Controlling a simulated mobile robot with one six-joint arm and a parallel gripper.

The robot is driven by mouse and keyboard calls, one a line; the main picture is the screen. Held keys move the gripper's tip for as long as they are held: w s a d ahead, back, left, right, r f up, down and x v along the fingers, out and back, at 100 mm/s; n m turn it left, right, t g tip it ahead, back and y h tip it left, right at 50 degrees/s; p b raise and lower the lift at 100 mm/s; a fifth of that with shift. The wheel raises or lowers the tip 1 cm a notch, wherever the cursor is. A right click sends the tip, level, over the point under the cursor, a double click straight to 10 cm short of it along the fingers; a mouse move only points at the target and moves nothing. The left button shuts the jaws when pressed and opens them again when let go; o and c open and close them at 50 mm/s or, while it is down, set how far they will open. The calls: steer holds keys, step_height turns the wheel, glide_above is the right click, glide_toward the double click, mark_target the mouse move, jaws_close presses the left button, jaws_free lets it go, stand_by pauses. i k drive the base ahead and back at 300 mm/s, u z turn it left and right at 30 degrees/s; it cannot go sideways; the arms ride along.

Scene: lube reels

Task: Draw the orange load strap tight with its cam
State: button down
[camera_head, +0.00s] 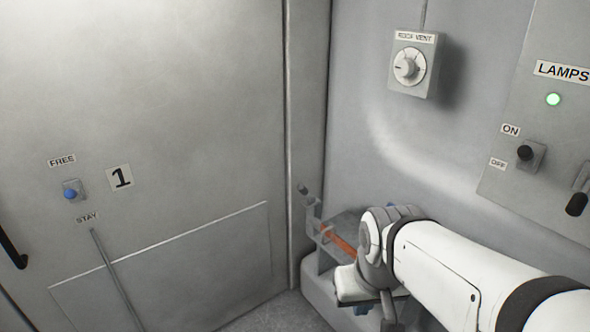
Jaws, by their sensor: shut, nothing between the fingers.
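The orange strap (338,240) shows as a short slanting band in the low corner between the two walls, left of my arm's wrist. It lies across a grey metal fitting (313,222). A small dark knob (303,189) stands at the upper left of this fitting; I cannot tell whether it belongs to the cam. My wrist hides the strap's right part, and how tight it is cannot be told. My gripper (388,318) is partly in view at the bottom, dark and pointing down, below the strap. It is shut and holds nothing visible.
A grey door (160,120) with a blue knob (71,193) fills the left. A roof vent dial (407,67) and a lamps panel (540,150) with a lit green light are on the right wall. Bare floor (275,315) shows at bottom centre.

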mark_target(302, 189)
steer(key=i, duration=0.9)
steer(key=u, duration=0.05)
